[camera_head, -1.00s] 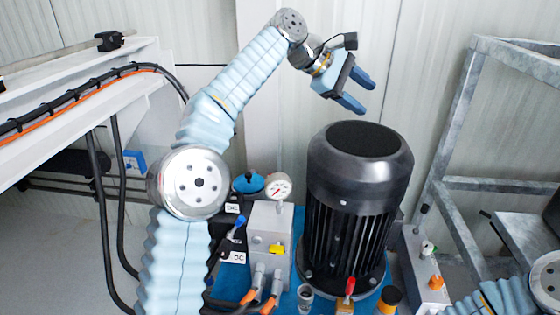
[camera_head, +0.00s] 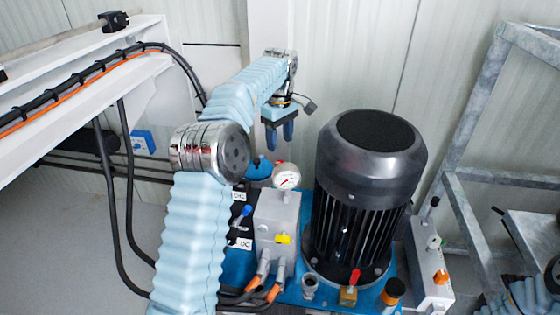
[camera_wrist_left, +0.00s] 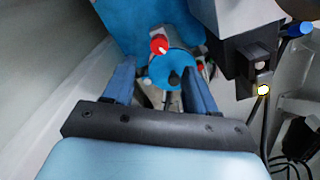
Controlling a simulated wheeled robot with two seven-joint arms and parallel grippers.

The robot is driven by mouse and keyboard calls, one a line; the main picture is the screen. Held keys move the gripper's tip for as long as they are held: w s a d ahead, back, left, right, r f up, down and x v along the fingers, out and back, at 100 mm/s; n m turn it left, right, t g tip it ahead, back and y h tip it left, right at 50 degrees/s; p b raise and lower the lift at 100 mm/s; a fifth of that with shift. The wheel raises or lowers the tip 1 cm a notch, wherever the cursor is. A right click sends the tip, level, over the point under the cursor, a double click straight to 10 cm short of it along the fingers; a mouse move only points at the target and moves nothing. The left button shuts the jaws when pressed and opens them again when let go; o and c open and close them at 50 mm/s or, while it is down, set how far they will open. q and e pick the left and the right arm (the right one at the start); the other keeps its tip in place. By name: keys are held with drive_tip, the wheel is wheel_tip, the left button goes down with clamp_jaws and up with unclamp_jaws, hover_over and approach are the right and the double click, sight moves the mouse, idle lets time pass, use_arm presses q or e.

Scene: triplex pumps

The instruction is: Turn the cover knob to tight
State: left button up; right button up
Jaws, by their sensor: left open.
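My left gripper (camera_head: 279,133) is open and empty, its blue fingers pointing down behind the pressure gauge. In the left wrist view the left gripper (camera_wrist_left: 159,62) shows its two fingers apart. A round blue cover (camera_wrist_left: 160,72) with a small dark knob (camera_wrist_left: 174,78) lies below, framed between the fingers; I see no contact. In the head view the blue cover (camera_head: 260,172) is partly hidden behind the gauge. Whether the knob is tight cannot be read. My right gripper is out of view; only part of my right arm shows at lower right.
A large black motor (camera_head: 365,190) stands right of the gripper. The pressure gauge (camera_head: 286,176) tops a grey block (camera_head: 276,222) in front. A red-capped part (camera_wrist_left: 159,44) sits beside the cover. A white frame with cables (camera_head: 80,75) is at left.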

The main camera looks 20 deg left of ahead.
sight(280, 162)
use_arm(q)
wheel_tip(280, 162, down, 8)
drive_tip(key=shift+r+b, duration=0.1)
drive_tip(key=shift+b, duration=0.3)
drive_tip(key=c, duration=1.1)
drive_tip(key=shift+o, duration=0.2)
